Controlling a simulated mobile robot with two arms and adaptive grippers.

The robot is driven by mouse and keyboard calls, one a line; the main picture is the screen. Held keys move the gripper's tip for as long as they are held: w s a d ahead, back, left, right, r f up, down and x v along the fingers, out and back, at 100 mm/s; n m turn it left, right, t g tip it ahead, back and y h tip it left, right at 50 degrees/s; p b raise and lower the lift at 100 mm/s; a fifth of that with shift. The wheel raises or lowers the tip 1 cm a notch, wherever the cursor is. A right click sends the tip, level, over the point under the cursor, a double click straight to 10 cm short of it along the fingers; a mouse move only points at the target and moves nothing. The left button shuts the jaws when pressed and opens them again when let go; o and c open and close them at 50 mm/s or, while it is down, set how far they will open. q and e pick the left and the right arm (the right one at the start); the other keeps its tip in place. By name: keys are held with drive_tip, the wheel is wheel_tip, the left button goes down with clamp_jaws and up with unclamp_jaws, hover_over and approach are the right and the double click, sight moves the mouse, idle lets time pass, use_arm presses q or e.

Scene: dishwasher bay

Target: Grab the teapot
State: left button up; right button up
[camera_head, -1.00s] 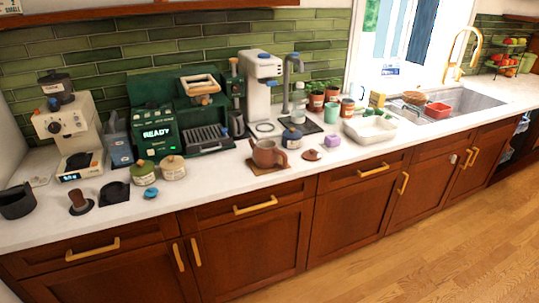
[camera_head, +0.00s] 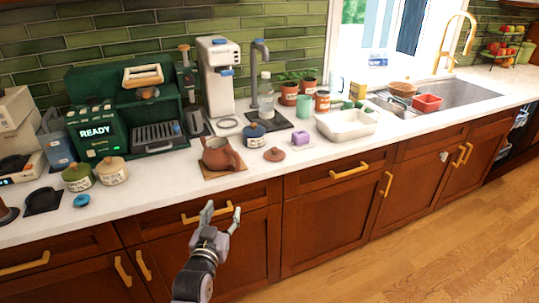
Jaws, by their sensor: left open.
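The teapot (camera_head: 218,155) is reddish brown and stands upright on a brown mat (camera_head: 222,174) near the counter's front edge. Its round lid (camera_head: 274,155) lies apart on the counter to its right. My left gripper (camera_head: 222,208) is open and empty. It is in front of the drawers, below the teapot in the picture and apart from it. Its fingers point up towards the counter. My right gripper is not in view.
Green and cream lidded jars (camera_head: 112,170) stand left of the teapot. A blue jar (camera_head: 254,135) stands behind and right, with a purple block (camera_head: 300,138) and white basin (camera_head: 347,124) further right. A green espresso machine (camera_head: 130,115) stands behind.

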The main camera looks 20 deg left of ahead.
use_arm(q)
wheel_tip(320, 180, up, 4)
drive_tip(key=w, duration=0.2)
drive_tip(key=p, duration=0.3)
approach(219, 154)
drive_tip(key=w+d+f, duration=0.2)
drive_tip(key=w+d, duration=0.1)
drive_tip(key=w, duration=0.5)
drive_tip(key=shift+f+t, duration=0.15)
drive_tip(key=shift+t, duration=0.25)
drive_tip(key=shift+c, duration=0.5)
drive_tip(key=shift+w, duration=0.1)
clamp_jaws()
